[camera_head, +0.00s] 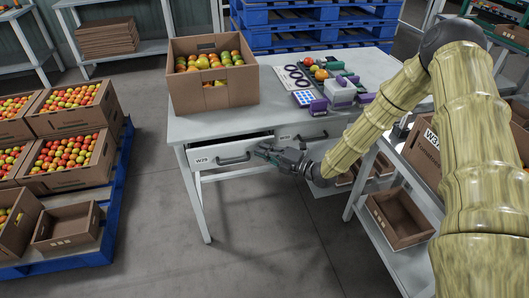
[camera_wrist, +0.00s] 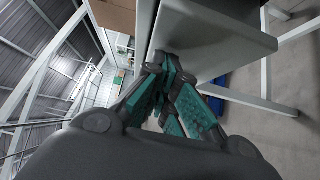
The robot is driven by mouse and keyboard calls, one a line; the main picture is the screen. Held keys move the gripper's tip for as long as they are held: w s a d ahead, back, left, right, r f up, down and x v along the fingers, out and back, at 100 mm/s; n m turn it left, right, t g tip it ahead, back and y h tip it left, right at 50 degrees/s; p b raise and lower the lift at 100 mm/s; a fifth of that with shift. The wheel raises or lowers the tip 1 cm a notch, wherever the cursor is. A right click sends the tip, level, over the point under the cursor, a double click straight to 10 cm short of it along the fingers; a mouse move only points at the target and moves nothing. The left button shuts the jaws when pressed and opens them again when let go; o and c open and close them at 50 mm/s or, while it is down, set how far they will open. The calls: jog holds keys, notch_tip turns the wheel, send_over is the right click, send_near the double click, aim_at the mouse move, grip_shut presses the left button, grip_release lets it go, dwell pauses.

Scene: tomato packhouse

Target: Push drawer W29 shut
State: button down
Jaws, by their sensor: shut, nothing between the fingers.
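Drawer W29 (camera_head: 207,155) is the left drawer under the grey-white table. It stands partly open, with a dark gap above its front panel. Its dark bar handle (camera_head: 234,159) is on the front. My gripper (camera_head: 260,151) is shut and empty, with its fingertips at the right end of the drawer front, right of the handle. In the wrist view, my closed fingertips (camera_wrist: 163,62) are close against a pale grey panel (camera_wrist: 215,30), which looks like the drawer front. I cannot tell whether they touch it.
A second drawer (camera_head: 299,133) is to the right, partly behind my arm. On the table (camera_head: 203,125) stand a tomato carton (camera_head: 207,97) and several small tools. A blue pallet with tomato cartons is at left. A shelf with an empty carton (camera_head: 400,218) is at right.

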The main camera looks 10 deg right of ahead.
aim_at(266, 141)
jog(key=w+b, duration=0.2)
jog(key=w, duration=0.2)
jog(key=shift+w+a+f, duration=0.1)
jog(key=shift+f, duration=0.05)
jog(key=shift+w, duration=0.35)
jog(key=shift+w+r, duration=0.2)
jog(key=shift+r, duration=0.15)
